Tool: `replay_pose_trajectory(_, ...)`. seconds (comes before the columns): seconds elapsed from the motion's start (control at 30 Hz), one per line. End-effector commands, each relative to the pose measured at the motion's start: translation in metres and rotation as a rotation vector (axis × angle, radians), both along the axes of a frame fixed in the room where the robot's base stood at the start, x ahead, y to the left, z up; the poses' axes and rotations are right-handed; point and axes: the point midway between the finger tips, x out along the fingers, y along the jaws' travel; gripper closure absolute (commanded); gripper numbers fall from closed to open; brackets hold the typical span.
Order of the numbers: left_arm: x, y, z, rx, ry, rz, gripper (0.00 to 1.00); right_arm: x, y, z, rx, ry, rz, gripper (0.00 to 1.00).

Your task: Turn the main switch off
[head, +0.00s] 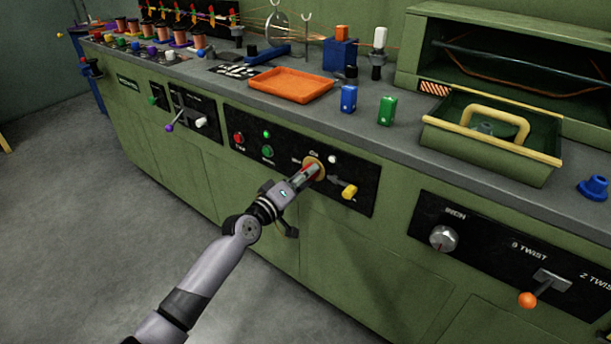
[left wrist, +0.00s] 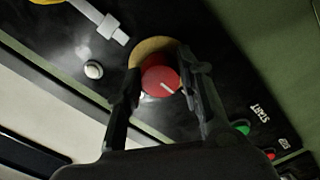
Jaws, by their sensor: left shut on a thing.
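The main switch is a red round knob with a white pointer line, and it shows best in the left wrist view (left wrist: 158,78). It sits on a yellow round plate (left wrist: 148,48) on a black panel (head: 369,189) in the cabinet front. My left gripper (head: 307,173) reaches it from the front. In the left wrist view its two fingers stand on either side of the knob, shut on it. The pointer line slants toward the lower right there. In the head view the gripper covers most of the knob. My right gripper is not in view.
On the same panel are a yellow-handled lever (head: 349,192), a white button (head: 332,159), a green button (head: 267,151) and a red button (head: 239,138). The counter above holds an orange tray (head: 291,85) and a green tote (head: 490,165). The floor in front is clear.

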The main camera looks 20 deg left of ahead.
Motion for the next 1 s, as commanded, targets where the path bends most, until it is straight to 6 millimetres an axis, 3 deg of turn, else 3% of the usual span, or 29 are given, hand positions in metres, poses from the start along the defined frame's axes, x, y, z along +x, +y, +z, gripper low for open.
replay_pose_trajectory(0.43,0.0004,0.0011,0.001,-0.011,0.001,0.002,0.94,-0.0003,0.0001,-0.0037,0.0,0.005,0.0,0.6)
replay_pose_trajectory(0.47,0.0004,0.0011,0.001,-0.011,0.001,0.002,0.64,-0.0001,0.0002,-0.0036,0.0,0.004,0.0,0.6)
replay_pose_trajectory(0.73,0.0002,0.0006,0.0005,-0.009,0.002,0.002,0.46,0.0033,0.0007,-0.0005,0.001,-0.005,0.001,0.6)
replay_pose_trajectory(1.0,-0.0001,0.0005,0.0001,-0.008,0.002,0.001,0.46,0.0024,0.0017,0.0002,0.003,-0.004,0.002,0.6)
